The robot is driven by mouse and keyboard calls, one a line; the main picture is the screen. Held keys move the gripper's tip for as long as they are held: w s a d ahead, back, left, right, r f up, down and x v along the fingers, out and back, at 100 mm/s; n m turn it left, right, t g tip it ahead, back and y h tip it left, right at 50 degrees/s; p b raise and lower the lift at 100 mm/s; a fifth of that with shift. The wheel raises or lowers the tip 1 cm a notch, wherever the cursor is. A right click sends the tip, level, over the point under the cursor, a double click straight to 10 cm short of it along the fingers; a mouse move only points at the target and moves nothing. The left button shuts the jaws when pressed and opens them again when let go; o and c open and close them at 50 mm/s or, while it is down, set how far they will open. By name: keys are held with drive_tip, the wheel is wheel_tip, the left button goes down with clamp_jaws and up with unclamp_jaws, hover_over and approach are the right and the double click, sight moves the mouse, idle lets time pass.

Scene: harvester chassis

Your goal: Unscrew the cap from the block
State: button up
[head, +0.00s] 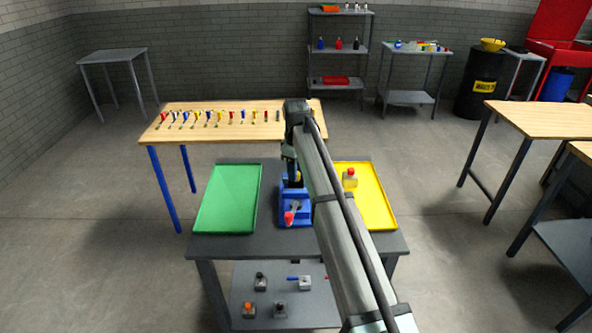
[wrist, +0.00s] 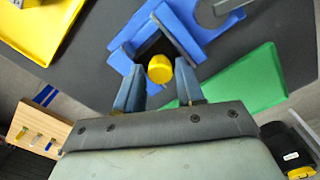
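A yellow cap (wrist: 160,69) sits on a dark block (wrist: 155,47) inside a blue vise (wrist: 186,18) in the wrist view. The blue vise (head: 294,211) also shows at the middle of the table in the head view, partly behind my arm. My gripper (wrist: 158,88) is open above the vise, its fingers apart on either side of the yellow cap. I cannot tell whether either finger touches the cap. The dark block is mostly hidden by the cap and vise.
A green tray (head: 228,203) lies left of the vise and a yellow tray (head: 376,207) right. The yellow tray holds a block with a red cap (head: 350,172). The vise's red-ended handle (head: 289,217) points forward. Screwdrivers line the wooden table (head: 170,107) behind.

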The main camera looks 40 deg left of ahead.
drive_tip(key=m, duration=0.4)
drive_tip(key=shift+m, duration=0.4)
drive_tip(key=m, duration=0.5)
drive_tip(key=shift+c, duration=0.4)
clamp_jaws()
idle(0.3)
